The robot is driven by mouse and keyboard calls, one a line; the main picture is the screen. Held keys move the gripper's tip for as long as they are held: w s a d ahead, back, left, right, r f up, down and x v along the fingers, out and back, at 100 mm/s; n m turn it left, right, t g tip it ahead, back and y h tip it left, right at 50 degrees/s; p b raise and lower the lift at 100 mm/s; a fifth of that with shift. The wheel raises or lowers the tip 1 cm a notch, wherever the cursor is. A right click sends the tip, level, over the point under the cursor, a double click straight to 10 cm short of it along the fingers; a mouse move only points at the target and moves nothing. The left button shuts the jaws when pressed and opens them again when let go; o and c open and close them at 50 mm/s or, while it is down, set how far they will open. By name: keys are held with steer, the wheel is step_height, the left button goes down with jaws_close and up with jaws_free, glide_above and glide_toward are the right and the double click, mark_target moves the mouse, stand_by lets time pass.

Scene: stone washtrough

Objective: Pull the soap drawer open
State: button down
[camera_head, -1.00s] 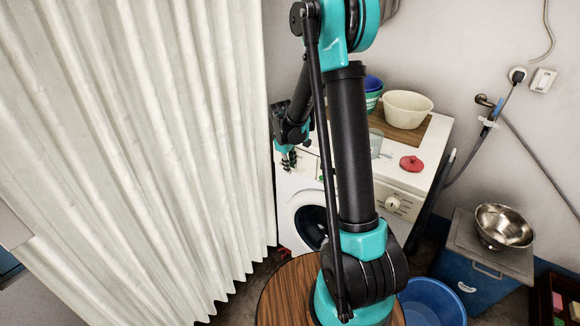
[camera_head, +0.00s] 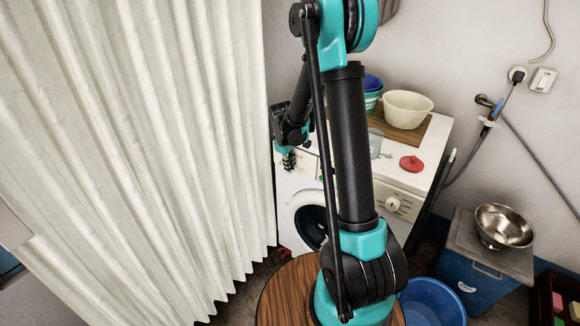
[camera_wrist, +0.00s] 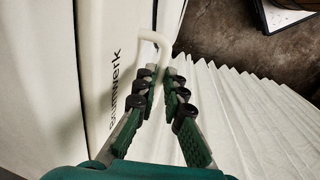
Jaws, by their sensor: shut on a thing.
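The washing machine (camera_head: 299,193) stands behind my arm, its round door partly hidden. The soap drawer's white front (camera_wrist: 105,60) bears dark lettering ending in "umwerk" in the wrist view. Its pale loop handle (camera_wrist: 153,37) sticks out from the front. My gripper (camera_wrist: 162,76) is shut on the handle, with the fingertips on either side of its lower part. In the head view my gripper (camera_head: 288,161) is at the machine's upper left front. I cannot tell there how far the drawer stands out.
A pleated white curtain (camera_head: 140,150) hangs close to the left of my gripper. A red lid (camera_head: 411,163) and a cream bowl (camera_head: 408,108) are on top of the machine. A blue tub (camera_head: 430,303) and a blue bin (camera_head: 468,285) stand at the right.

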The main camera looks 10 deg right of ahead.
steer(key=s+a, duration=1.3)
steer(key=shift+s, duration=0.35)
steer(key=c, duration=1.9)
jaws_free()
steer(key=shift+r, duration=0.1)
steer(key=r, duration=0.4)
steer(key=s+a+r, duration=0.1)
steer(key=r, duration=0.6)
steer(key=shift+s+a+r, duration=0.25)
steer(key=shift+r, duration=0.1)
steer(key=s+d+f+m+t, duration=0.1)
steer(key=s+d+m, duration=0.2)
steer(key=d, duration=0.3)
steer(key=s+d+f+m+t+y, duration=0.1)
steer(key=s+d+f+m, duration=0.1)
steer(key=s+d, duration=0.3)
steer(key=s+d+f+m, duration=0.2)
steer(key=s+d+m, duration=0.2)
steer(key=d, duration=0.5)
steer(key=shift+s+f+t, duration=0.1)
steer(key=shift+s+t, duration=0.05)
steer(key=shift+t, duration=0.25)
